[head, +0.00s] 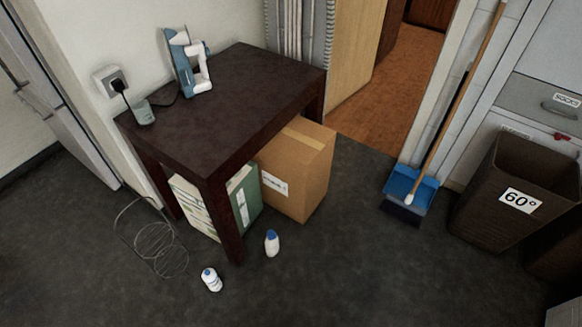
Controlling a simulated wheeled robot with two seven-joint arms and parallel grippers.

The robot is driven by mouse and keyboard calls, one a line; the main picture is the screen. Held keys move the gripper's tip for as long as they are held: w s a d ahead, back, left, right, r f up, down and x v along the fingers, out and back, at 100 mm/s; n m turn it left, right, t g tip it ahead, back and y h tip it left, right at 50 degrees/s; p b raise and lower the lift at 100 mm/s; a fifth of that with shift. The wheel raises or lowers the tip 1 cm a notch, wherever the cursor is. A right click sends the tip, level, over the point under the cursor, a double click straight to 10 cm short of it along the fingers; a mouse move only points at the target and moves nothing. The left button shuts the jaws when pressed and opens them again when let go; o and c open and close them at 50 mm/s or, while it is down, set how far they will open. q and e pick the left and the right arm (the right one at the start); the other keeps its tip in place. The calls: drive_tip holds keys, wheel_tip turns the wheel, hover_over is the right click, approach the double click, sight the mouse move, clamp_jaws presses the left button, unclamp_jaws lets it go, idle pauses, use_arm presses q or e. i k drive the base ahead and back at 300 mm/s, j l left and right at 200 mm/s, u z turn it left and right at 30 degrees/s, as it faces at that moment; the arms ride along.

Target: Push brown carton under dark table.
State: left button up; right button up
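The brown carton (308,172) stands upright on the dark floor at the right side of the dark table (225,95). Its left part is below the tabletop and its right part sticks out past the table's right edge. It has a tape strip on top and a white label on its front. A green box file (243,197) and a pale box (192,208) stand under the table, left of the carton. Neither of my grippers shows in the head view.
Two small white bottles with blue caps, one upright (272,242) and one nearer (211,279), are on the floor before the table. A wire rack (160,250) lies left. A blue dustpan (411,188) and brown bin (508,190) stand right. Floor between carton and dustpan is clear.

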sight(293, 167)
drive_tip(key=i+l+u, duration=0.1)
drive_tip(key=l, duration=0.3)
drive_tip(key=i+l+u, duration=0.1)
drive_tip(key=l, duration=0.3)
drive_tip(key=i+l+u, duration=0.1)
drive_tip(key=i+l, duration=0.15)
drive_tip(key=l, duration=0.15)
drive_tip(key=i+l, duration=0.15)
drive_tip(key=l, duration=0.3)
drive_tip(key=i+l+u, duration=0.15)
drive_tip(key=l, duration=0.25)
